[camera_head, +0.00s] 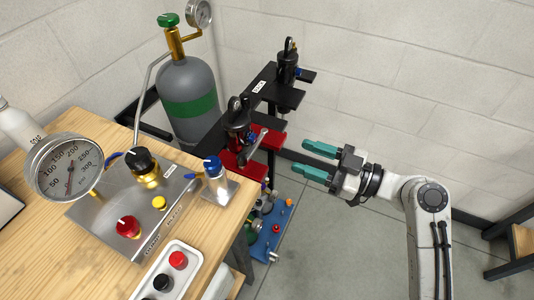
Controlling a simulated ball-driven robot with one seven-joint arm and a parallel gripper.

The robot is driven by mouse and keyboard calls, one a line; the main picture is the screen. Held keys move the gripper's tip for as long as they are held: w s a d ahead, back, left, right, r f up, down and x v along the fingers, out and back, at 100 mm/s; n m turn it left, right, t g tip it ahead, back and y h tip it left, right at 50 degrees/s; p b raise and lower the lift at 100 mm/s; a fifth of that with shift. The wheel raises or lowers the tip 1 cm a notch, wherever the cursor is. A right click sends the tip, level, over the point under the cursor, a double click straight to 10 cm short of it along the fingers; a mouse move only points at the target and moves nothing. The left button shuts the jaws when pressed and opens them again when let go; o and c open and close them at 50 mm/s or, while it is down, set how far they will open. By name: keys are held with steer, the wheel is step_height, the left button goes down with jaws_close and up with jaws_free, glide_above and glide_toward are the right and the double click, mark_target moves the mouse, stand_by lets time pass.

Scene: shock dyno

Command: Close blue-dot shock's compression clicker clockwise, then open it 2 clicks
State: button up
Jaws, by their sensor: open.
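Two dark shocks are in view. One shock (238,115) stands upright by the red vise-like clamp (276,141), with a small blue part low on its side. The other shock (287,68) stands on the black stand (262,88) further back, also with a small blue spot on its right side. I cannot tell which carries the blue dot, and no clicker can be made out at this size. My gripper (313,160) has teal fingers, spread apart and empty. It appears to the right of the red clamp, pointing left, touching neither shock.
A wooden bench (84,127) at left holds a metal panel (106,217) with knobs, a large gauge (66,168), a blue-capped piece (213,172) and a white tray (193,258). A grey gas cylinder (188,80) stands behind. A blue tray (266,243) sits low.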

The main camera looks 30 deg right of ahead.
mark_target(256, 139)
steer(key=p+x, duration=0.2)
steer(key=x, duration=0.8)
steer(key=shift+w+a, duration=0.25)
steer(key=shift+w, duration=0.05)
jaws_close()
